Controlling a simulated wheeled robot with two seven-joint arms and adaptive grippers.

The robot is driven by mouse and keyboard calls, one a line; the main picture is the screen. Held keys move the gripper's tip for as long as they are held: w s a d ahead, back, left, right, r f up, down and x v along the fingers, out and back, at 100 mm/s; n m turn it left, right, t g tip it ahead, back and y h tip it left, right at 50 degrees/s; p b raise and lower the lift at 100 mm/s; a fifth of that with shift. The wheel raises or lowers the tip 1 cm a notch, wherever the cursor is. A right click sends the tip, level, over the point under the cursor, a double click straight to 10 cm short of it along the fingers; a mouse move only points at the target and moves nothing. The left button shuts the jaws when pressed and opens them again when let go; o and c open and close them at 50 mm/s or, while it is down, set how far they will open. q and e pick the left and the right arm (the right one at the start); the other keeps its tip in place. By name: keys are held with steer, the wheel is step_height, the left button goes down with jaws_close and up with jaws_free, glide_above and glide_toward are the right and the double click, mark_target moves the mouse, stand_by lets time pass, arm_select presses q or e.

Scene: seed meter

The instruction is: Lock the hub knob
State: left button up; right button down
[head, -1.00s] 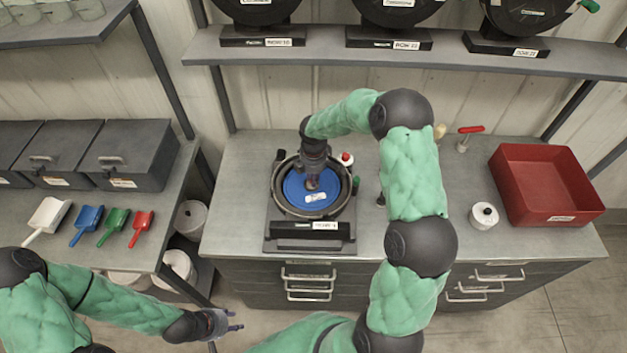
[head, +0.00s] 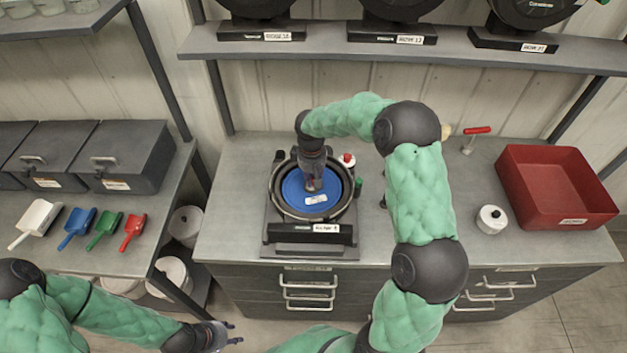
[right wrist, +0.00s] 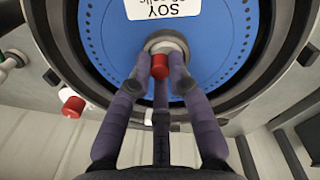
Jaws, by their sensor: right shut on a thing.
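The seed meter (head: 268,215) sits on the bench with a blue disc (head: 292,190) inside its dark round housing. The disc bears a white label, which reads "SOY" in the right wrist view (right wrist: 165,8). The hub knob (right wrist: 166,42) is a pale round piece at the disc's centre. My right gripper (head: 313,186) reaches down over the hub; in the right wrist view its fingers (right wrist: 160,65) are closed around the knob, with a red piece (right wrist: 160,72) between them. My left gripper (head: 222,335) is empty, low at the left, away from the bench; its fingers look apart.
A red-and-white knob (head: 346,160) and a green piece (head: 358,186) stand beside the meter. Coloured scoops (head: 76,228) lie on the left bench.

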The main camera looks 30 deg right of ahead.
steer(key=shift+m+b, duration=0.3)
steer(key=shift+m, duration=0.6)
steer(key=c, duration=1.2)
jaws_free()
steer(key=shift+o, duration=0.2)
step_height(320, 180, up, 12)
steer(key=shift+a, duration=0.35)
